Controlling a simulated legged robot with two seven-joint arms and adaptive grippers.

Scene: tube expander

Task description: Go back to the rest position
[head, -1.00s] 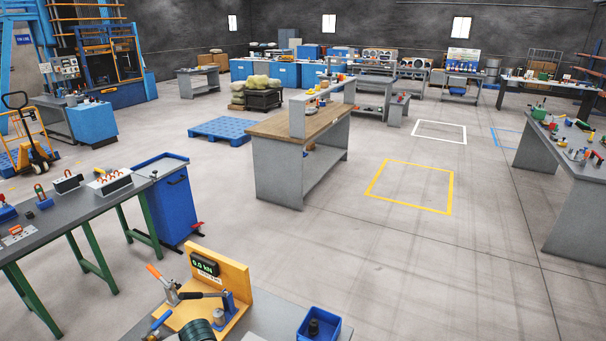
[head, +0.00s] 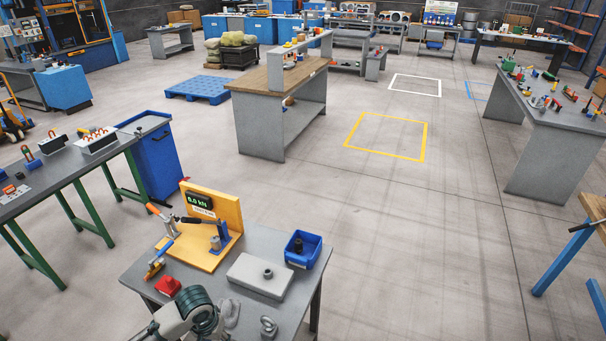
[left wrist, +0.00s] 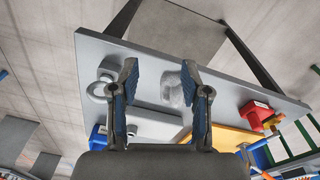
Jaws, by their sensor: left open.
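My left gripper (left wrist: 162,82) is open in the left wrist view, its two blue-padded fingers apart with nothing held between them. Beyond the fingertips, a grey rounded piece (left wrist: 172,92) lies on the grey bench (left wrist: 225,75); it also shows in the head view (head: 230,313). In the head view, part of my left arm (head: 178,316) shows at the bottom; the fingers cannot be made out there. My right gripper is not in view.
The bench (head: 240,255) holds a yellow press stand (head: 218,215) reading 0.0 kN, a blue bin (head: 303,248), a pale block (head: 262,276), a red piece (head: 168,286) and a ring (head: 268,326). A green-legged table (head: 75,165) stands left.

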